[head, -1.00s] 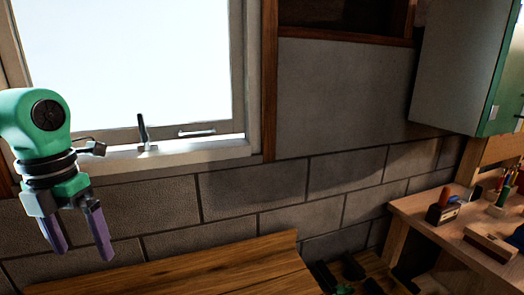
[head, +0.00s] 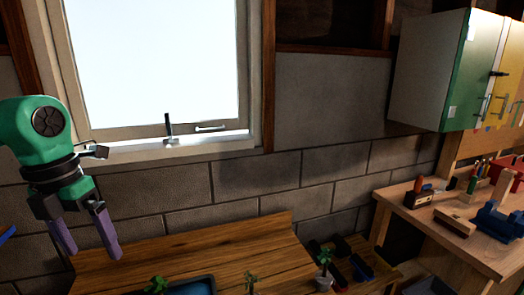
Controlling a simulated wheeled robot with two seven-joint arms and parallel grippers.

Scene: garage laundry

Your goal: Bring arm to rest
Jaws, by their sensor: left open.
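My left gripper (head: 84,236) is at the left of the head view. It hangs from the green arm with its two purple fingers pointing down and apart. It is open and nothing is between the fingers. It shows in front of the block wall and the left end of a wooden surface (head: 215,255). My right gripper is not in the head view.
A window (head: 155,65) is behind the arm. Small plants (head: 325,260) and a blue tray (head: 190,288) are at the bottom. A workbench (head: 455,238) with a blue vise (head: 497,222) stands at right, below green and yellow cabinets (head: 462,70).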

